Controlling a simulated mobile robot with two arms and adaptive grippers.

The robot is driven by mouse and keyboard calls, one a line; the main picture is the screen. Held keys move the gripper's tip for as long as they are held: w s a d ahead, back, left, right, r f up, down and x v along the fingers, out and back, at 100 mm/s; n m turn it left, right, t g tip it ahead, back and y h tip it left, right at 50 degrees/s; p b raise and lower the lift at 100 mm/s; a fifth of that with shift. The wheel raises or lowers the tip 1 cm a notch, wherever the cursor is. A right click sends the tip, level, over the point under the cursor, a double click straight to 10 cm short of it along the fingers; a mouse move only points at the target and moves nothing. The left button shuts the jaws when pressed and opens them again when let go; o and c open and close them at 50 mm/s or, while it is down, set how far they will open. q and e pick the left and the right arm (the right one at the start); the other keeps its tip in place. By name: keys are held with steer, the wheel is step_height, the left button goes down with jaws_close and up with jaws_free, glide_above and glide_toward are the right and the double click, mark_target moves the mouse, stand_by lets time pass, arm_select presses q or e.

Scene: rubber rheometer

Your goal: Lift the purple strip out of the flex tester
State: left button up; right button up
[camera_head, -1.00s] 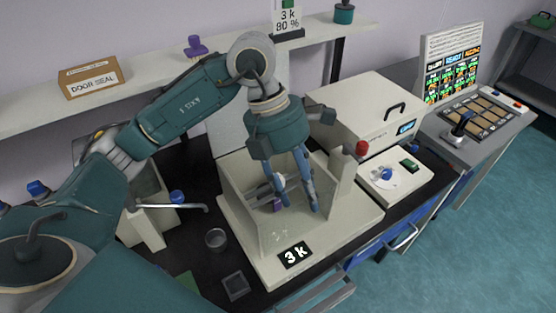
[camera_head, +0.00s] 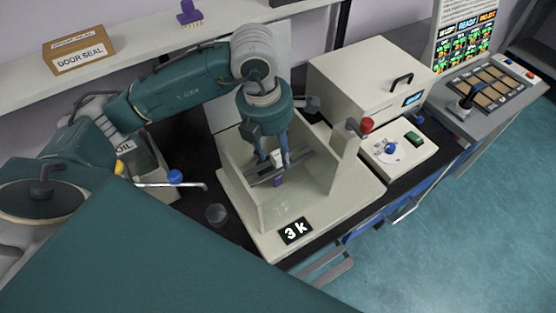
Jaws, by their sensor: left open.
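The flex tester (camera_head: 345,200) is a beige open-topped box on a base with a black "3 k" label. Most of the strip is hidden by the clamp and the fingers. My left gripper (camera_head: 274,160) points down into the box, its blue fingers open on both sides of the clamp area just above the strip. I cannot tell whether the fingers touch the strip. My right gripper is not in view.
A red-knobbed lever (camera_head: 366,125) stands at the box's right side. A beige instrument (camera_head: 370,80) is behind it. A small glass (camera_head: 216,214) and a tap-like arm (camera_head: 170,184) are to the left. A shelf with a door seal box (camera_head: 79,50) runs behind.

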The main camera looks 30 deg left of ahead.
arm_select(q)
steer(key=shift+d+f, duration=0.1)
steer(key=shift+f, duration=0.85)
steer(key=shift+w+f, duration=0.15)
steer(key=shift+f, duration=0.05)
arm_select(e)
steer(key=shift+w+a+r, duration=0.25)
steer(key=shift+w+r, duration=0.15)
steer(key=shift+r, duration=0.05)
arm_select(q)
jaws_close()
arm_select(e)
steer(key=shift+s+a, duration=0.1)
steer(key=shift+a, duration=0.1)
arm_select(q)
steer(key=shift+r, duration=0.1)
